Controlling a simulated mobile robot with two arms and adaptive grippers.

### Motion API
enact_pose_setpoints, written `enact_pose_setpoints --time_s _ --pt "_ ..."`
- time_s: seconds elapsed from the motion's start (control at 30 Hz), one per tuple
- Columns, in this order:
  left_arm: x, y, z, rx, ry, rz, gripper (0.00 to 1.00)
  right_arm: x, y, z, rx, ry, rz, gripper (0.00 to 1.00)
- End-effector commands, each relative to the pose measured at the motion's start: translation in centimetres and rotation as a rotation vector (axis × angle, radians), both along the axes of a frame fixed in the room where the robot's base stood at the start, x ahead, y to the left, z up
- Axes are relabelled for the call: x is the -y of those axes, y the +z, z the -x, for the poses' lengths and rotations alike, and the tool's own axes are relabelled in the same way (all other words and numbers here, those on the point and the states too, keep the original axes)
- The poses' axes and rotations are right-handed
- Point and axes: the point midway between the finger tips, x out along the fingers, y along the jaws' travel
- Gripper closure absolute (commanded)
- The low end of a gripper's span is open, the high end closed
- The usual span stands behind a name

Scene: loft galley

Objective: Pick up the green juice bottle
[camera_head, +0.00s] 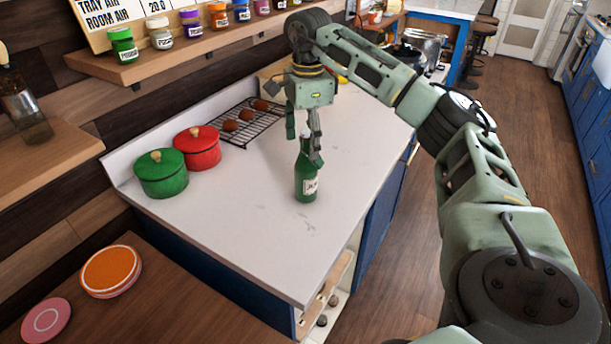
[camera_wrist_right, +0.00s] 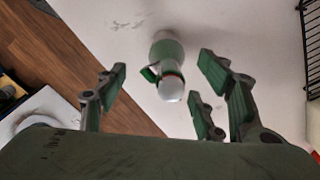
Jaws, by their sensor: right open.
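The green juice bottle (camera_head: 305,180) stands upright on the white counter, with a pale label on its front. My right gripper (camera_head: 304,150) is above and around its neck in the head view, fingers pointing down. In the right wrist view the bottle (camera_wrist_right: 166,55) is seen from above, its pale cap towards me. There the open fingers of my right gripper (camera_wrist_right: 150,98) are spread on both sides, with gaps to the cap. Contact with the bottle does not show. My left gripper is not in view.
A green pot (camera_head: 162,178) and a red pot (camera_head: 197,150) stand on the counter (camera_head: 240,230) to the left. A black rack (camera_head: 248,124) with brown items lies behind. A shelf (camera_head: 180,58) of jars runs along the wall. The counter's front part is clear.

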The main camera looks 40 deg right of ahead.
Motion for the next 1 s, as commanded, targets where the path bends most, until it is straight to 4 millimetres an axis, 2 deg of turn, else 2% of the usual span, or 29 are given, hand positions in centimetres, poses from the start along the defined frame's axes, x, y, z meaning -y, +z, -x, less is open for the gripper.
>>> enact_pose_setpoints --time_s 0.33,0.43,0.57,0.77,1.0 --pt "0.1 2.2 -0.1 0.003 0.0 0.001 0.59 0.4 -4.2 -0.6 -0.005 -0.001 0.0 0.38" --pt "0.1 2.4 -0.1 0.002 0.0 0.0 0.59 0.4 -5.7 -0.6 -0.004 -0.001 0.0 0.38" --pt "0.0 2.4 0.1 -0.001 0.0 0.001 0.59 0.4 -6.5 -0.6 -0.001 0.0 0.001 0.38" --pt "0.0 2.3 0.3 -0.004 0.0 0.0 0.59 0.4 -6.6 -0.6 0.0 0.0 0.0 0.38" --pt "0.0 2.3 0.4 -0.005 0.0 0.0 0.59 0.4 -6.6 -0.6 0.0 0.0 0.0 0.59"
